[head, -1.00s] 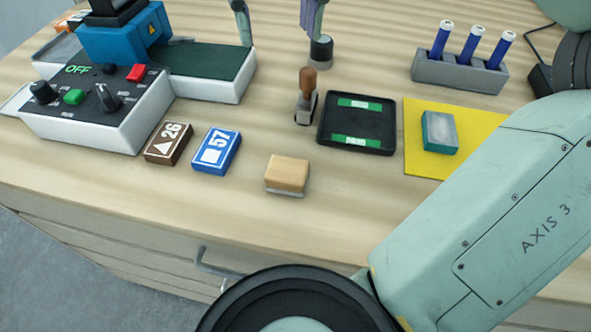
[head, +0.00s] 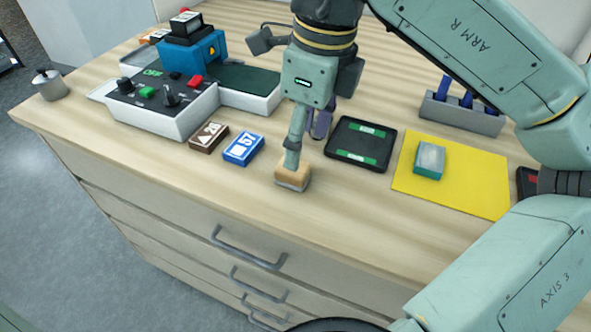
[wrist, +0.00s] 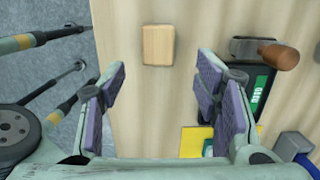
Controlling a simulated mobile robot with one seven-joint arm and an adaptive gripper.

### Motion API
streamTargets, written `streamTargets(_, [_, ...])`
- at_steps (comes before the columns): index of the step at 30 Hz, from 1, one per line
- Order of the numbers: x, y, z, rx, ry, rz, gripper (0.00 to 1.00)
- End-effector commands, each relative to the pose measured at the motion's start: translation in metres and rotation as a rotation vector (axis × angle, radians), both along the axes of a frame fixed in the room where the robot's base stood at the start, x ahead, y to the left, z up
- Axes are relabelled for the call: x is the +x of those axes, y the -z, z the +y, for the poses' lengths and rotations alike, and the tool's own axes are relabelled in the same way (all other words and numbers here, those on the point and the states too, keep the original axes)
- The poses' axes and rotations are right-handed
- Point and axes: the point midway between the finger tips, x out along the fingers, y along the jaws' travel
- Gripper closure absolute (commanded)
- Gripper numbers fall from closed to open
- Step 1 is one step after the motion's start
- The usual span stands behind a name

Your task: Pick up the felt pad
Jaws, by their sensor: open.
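The felt pad appears to be the small block with a pale wooden top and a thin grey layer beneath (head: 291,181). It lies flat near the front edge of the worktop. In the wrist view its wooden top (wrist: 158,45) shows ahead of the fingertips, centred between them and apart from both. My gripper (wrist: 160,84) is open and empty, with purple finger pads wide apart. In the head view, my gripper (head: 302,145) points down over the block, and one finger covers part of its top.
A hand stamp with a wooden handle (wrist: 265,51) and a black tray (head: 361,144) are close on the right. A teal block (head: 429,160) sits on a yellow sheet (head: 470,190). A blue box (head: 243,149) and a brown box (head: 209,137) lie left, before the control machine (head: 155,110).

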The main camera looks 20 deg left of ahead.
Motion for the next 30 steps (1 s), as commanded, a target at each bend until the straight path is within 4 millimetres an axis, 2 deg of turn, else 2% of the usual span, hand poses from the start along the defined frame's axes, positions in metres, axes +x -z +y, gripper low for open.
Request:
streamTargets(5, [-0.001,0.011,0.004,0.000,-0.001,0.001,0.43])
streamTargets(10, [-0.003,0.034,0.014,0.000,-0.002,0.003,0.43])
streamTargets(15, [-0.002,0.054,0.016,0.001,0.002,0.001,0.43])
streamTargets(23, [-0.001,0.057,0.016,0.001,0.003,-0.001,0.43])
streamTargets(30, [-0.001,0.057,0.016,0.001,0.003,-0.001,0.59])
